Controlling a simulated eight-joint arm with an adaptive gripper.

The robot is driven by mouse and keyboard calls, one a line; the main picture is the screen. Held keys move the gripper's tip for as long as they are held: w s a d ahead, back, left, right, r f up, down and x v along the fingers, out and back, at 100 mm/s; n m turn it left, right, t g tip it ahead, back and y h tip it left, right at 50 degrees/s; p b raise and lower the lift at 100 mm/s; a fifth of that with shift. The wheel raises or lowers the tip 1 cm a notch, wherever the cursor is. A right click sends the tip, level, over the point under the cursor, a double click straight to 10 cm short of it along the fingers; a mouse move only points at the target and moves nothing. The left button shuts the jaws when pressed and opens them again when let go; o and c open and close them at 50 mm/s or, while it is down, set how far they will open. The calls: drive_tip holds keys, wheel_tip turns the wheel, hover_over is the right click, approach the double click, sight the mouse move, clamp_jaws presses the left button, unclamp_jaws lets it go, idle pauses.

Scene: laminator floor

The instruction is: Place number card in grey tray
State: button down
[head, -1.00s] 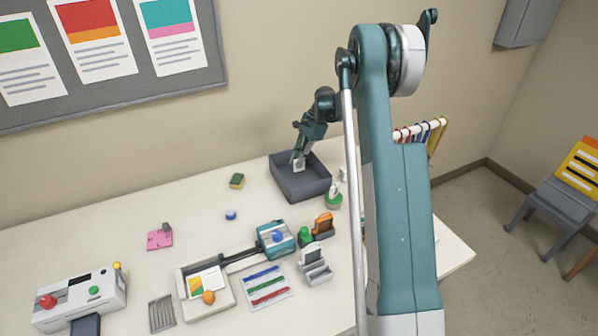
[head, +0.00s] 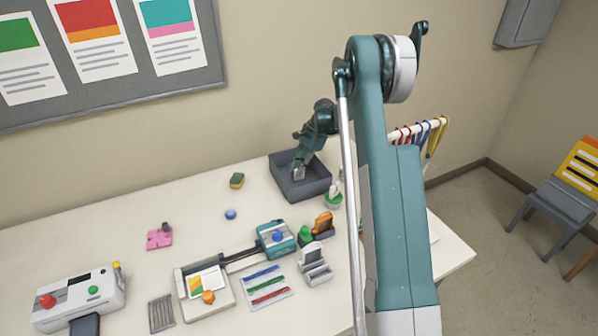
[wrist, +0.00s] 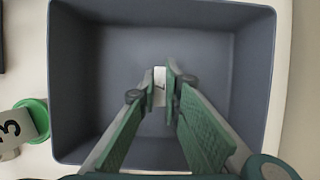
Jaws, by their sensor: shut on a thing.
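The grey tray (head: 316,191) is an open, deep box at the back right of the table. It fills most of the wrist view, where its floor (wrist: 105,110) looks bare. My gripper (head: 299,174) points down inside the tray's outline and is shut on a small white number card (wrist: 160,84). The card shows edge-up between the fingertips (wrist: 161,88), around the middle of the tray. Its number is not readable. I cannot tell whether its lower edge touches the tray floor.
A green round holder with a card marked 3 (wrist: 18,124) stands just outside the tray. An orange holder (head: 323,223), a grey stand (head: 315,262) and a paper trimmer (head: 207,290) are nearer.

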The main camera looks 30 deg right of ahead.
drive_tip(key=shift+f, duration=0.2)
drive_tip(key=c, duration=2.5)
unclamp_jaws()
drive_tip(key=shift+r, duration=0.2)
drive_tip(key=v, duration=1.2)
drive_tip(key=shift+p, duration=0.3)
